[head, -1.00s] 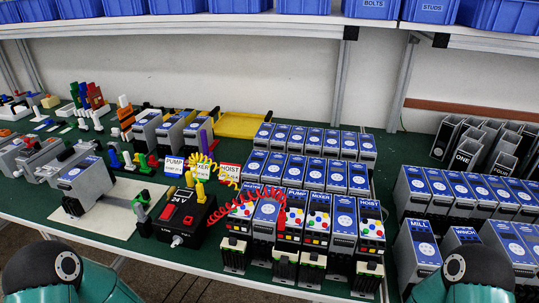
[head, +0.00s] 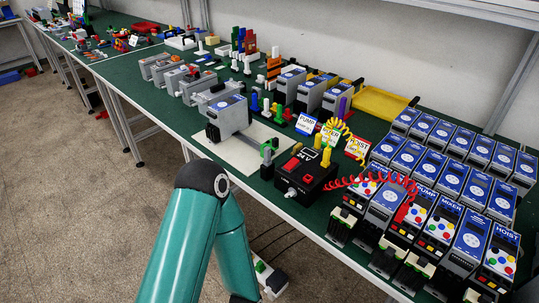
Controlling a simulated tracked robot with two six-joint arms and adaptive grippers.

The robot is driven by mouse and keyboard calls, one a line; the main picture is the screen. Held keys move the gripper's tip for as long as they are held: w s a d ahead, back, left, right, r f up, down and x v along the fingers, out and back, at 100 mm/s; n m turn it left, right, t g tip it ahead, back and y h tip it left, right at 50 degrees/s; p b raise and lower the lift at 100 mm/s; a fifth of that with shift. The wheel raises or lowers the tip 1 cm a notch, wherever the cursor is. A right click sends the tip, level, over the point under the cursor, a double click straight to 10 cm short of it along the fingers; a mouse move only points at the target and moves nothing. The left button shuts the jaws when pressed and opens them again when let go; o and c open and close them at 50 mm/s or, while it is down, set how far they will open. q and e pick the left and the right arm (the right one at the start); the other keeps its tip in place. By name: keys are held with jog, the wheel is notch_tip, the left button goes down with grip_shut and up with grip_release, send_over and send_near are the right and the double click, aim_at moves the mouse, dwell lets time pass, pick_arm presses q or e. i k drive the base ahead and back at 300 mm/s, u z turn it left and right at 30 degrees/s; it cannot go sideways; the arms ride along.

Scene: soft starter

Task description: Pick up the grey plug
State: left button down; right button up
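I cannot clearly pick out a grey plug in the head view. A small grey and green piece (head: 267,152) stands at the edge of a pale mat, beside a black box (head: 306,176) with red and yellow parts. A small light grey knob (head: 291,193) is on the front of that box. A white block with green marks (head: 270,279) shows low down, past the table's front edge, partly behind my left arm. My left arm comes in at the bottom, but its gripper is out of view. My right gripper is also out of view.
A grey unit (head: 228,116) sits on the pale mat (head: 245,157). Rows of grey and blue units (head: 440,160) fill the right of the green table. A red coiled cord (head: 372,181) runs from the black box over them. Speckled floor (head: 90,210) is open at left.

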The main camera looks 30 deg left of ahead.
aim_at(267, 150)
jog(key=k, duration=1.1)
jog(key=u, duration=0.3)
jog(key=i, duration=0.25)
jog(key=u, duration=0.75)
jog(key=i, duration=1.3)
jog(key=u, duration=0.2)
